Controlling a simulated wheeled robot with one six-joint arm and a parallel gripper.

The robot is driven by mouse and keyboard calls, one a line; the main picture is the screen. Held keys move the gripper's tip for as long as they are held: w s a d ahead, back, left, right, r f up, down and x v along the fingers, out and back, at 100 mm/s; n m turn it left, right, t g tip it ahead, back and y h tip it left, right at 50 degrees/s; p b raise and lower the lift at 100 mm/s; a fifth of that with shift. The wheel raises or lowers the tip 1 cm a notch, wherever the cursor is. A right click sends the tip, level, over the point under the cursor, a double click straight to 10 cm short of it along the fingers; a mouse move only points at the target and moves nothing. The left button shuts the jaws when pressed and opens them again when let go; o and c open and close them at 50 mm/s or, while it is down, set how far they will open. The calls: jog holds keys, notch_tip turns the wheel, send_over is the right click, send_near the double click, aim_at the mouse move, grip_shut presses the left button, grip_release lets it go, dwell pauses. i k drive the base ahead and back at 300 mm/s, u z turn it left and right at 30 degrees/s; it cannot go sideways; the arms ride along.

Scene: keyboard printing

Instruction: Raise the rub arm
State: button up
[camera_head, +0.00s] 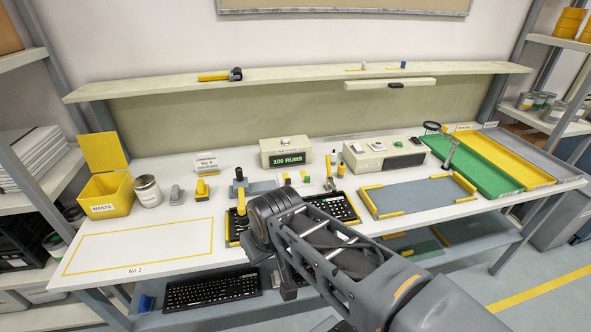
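A small stand with a black upright knob (239,174) stands mid-table, behind a black keyboard (335,207). A thin upright lever (330,178) stands to its right. I cannot tell for sure which of these is the rub arm. A counter box (286,152) behind them reads "100 RUBS". My arm reaches in from the lower right, and its dark wrist end covers the middle of the keyboard. My gripper's fingers are hidden or cannot be told apart from the things around them, so I see neither their opening nor any contact.
A yellow waste bin (106,188) and a metal can (147,191) stand at left, by a yellow-outlined area (140,247). A grey yellow-edged tray (418,195) and green, yellow and grey trays fill the right. A shelf (300,77) overhangs the back. Another keyboard (212,290) lies below.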

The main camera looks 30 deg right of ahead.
aim_at(242, 217)
jog(key=u, duration=1.5)
jog(key=k, duration=0.1)
jog(key=z, duration=2.4)
jog(key=i, duration=0.85)
jog(key=u, duration=0.2)
